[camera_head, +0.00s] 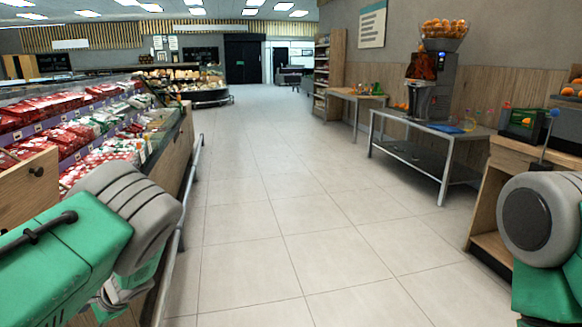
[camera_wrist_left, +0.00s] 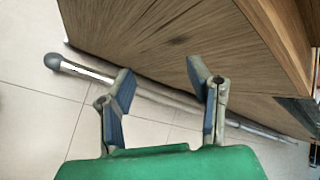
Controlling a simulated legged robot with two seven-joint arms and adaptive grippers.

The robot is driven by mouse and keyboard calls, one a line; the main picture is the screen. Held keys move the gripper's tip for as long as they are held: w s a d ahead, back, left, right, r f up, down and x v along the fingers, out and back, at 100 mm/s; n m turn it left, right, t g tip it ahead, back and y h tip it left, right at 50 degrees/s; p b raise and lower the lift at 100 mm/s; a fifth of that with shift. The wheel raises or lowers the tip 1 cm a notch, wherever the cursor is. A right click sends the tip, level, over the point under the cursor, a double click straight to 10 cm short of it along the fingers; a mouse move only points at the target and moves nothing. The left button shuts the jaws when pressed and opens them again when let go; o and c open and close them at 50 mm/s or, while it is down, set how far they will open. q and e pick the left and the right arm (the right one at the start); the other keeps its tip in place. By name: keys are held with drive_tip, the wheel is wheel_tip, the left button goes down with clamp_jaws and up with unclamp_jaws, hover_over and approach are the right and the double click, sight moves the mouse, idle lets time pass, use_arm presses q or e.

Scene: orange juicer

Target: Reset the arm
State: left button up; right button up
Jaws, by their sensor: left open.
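My left gripper (camera_wrist_left: 161,97) is open and empty in the left wrist view. Its two blue-padded fingers stand apart in front of a wooden cabinet side (camera_wrist_left: 170,35) and a metal floor rail (camera_wrist_left: 90,70). In the head view, my green and grey left arm comes in at the lower left, beside the refrigerated counter (camera_head: 180,150); its fingers are not visible there. My right arm shows only as a grey joint and green link at the lower right. The right gripper is out of frame. The orange juicer (camera_head: 432,85) stands on a metal table (camera_head: 410,150) at the right, with oranges (camera_head: 445,27) on top.
The tiled aisle (camera_head: 290,200) between the counter and the tables is clear. A guard rail (camera_head: 186,190) runs along the counter base at the left. A wooden cabinet (camera_head: 488,200) with a dark crate (camera_head: 520,124) stands close to my right arm.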

use_arm(q)
drive_tip(key=s+d+f+n+h, duration=0.1)
drive_tip(key=s+d+f+h, duration=0.3)
drive_tip(key=s+f, duration=0.5)
drive_tip(key=s+d+r+n+t+h, duration=0.1)
drive_tip(key=s+d+n+h, duration=0.3)
drive_tip(key=s+d, duration=1.5)
drive_tip(key=s+h, duration=0.1)
drive_tip(key=s, duration=0.3)
drive_tip(key=shift+d, duration=0.4)
drive_tip(key=shift+w, duration=0.1)
drive_tip(key=shift+c, duration=1.4)
drive_tip(key=shift+n, duration=0.3)
